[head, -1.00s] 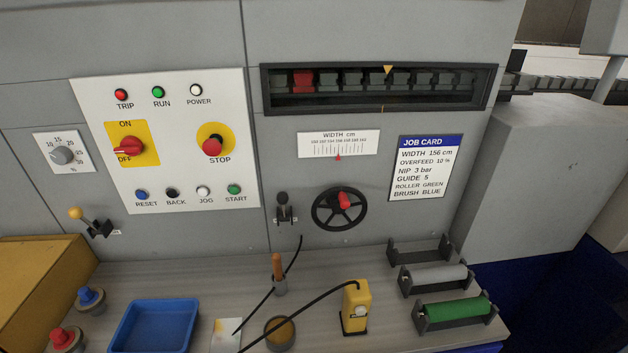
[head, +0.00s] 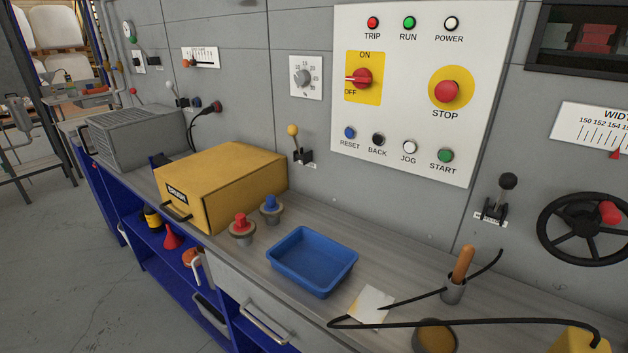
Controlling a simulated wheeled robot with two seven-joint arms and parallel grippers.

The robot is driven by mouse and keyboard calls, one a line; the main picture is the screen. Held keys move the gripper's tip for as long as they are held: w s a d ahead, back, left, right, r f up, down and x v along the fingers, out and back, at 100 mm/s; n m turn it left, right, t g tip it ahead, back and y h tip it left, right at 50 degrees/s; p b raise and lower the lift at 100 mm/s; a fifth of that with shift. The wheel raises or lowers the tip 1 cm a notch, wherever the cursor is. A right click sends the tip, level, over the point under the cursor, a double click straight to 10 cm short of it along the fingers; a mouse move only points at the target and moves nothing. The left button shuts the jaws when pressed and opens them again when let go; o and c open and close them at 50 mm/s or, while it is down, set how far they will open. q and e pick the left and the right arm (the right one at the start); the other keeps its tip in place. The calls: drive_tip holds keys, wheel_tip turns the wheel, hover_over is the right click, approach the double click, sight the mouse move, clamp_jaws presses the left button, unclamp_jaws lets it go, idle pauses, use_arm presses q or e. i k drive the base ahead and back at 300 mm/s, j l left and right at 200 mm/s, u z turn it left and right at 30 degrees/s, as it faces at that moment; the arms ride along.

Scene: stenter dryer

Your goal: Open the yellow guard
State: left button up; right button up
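The yellow guard (head: 228,183) is a box-shaped cover on the bench at left centre in the head view. Its front face carries a dark label reading BRUSH and a dark bar handle (head: 176,211) low on that face. The guard looks closed, and what is under it is hidden. Neither of my grippers is in the view.
A blue tray (head: 312,262), a red-knobbed part (head: 242,228) and a blue-knobbed part (head: 271,208) stand right of the guard. A grey ribbed box (head: 138,133) sits beyond it. A yellow-knobbed lever (head: 297,143) is on the wall. Floor (head: 70,270) is clear at left.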

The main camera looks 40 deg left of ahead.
sight(183, 183)
drive_tip(key=u, duration=0.4)
drive_tip(key=j+u, duration=0.1)
drive_tip(key=u, duration=1.15)
drive_tip(key=j+u, duration=0.1)
drive_tip(key=u, duration=0.35)
drive_tip(key=i+l, duration=0.05)
